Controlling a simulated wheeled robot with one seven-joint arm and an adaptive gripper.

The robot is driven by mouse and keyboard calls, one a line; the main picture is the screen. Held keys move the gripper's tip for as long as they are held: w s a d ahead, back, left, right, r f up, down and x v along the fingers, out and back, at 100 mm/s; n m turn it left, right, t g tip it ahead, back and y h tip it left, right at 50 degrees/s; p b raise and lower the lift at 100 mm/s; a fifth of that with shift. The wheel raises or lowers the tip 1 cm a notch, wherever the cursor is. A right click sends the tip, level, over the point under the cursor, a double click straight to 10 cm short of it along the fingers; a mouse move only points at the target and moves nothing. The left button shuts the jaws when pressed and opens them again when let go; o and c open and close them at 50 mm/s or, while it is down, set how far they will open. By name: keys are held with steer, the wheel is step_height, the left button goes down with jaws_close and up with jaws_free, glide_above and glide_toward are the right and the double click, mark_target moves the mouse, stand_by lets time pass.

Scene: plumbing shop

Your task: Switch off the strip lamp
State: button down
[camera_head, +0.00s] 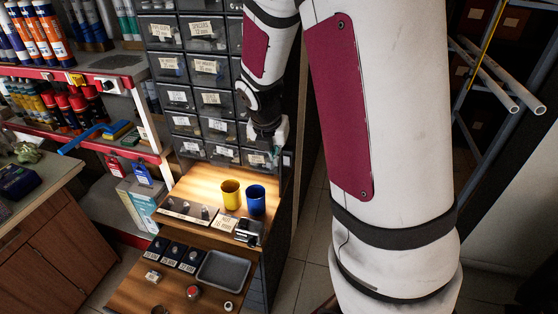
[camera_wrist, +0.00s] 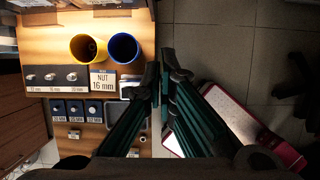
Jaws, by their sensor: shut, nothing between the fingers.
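I cannot make out the strip lamp itself in either view. Bright warm light falls on the upper wooden shelf (camera_head: 190,186) below the drawers, and that shelf also looks lit in the wrist view (camera_wrist: 50,40). My gripper (camera_head: 286,158) is at the right edge of the drawer cabinet, above the shelf's right side, small and partly hidden. A pale piece shows beside it; I cannot tell what it is. In the wrist view my gripper (camera_wrist: 161,75) has its dark green fingers together with nothing between them, above the floor just right of the shelf.
A yellow cup (camera_head: 230,195) and a blue cup (camera_head: 256,200) stand on the shelf below my gripper. Labelled drawers (camera_head: 211,98) rise behind. A black tray (camera_head: 222,269) lies on the lower board. A rack with pipes (camera_head: 498,80) stands at right.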

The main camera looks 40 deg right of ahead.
mark_target(287, 161)
steer(key=shift+f, duration=0.1)
steer(key=w+d+f, duration=0.1)
steer(key=d+f, duration=0.1)
steer(key=f, duration=0.1)
steer(key=w+d+f, duration=0.2)
steer(key=w+d+f+b, duration=0.1)
steer(key=d+f, duration=0.1)
steer(key=f, duration=0.1)
steer(key=shift+w+f, duration=0.3)
stand_by(0.5)
steer(key=shift+w+d+r, duration=0.2)
steer(key=shift+w+d, duration=0.05)
steer(key=shift+d, duration=0.05)
steer(key=shift+r+p, duration=0.1)
steer(key=shift+p, duration=0.2)
steer(key=shift+r+p, duration=0.5)
steer(key=shift+r, duration=0.15)
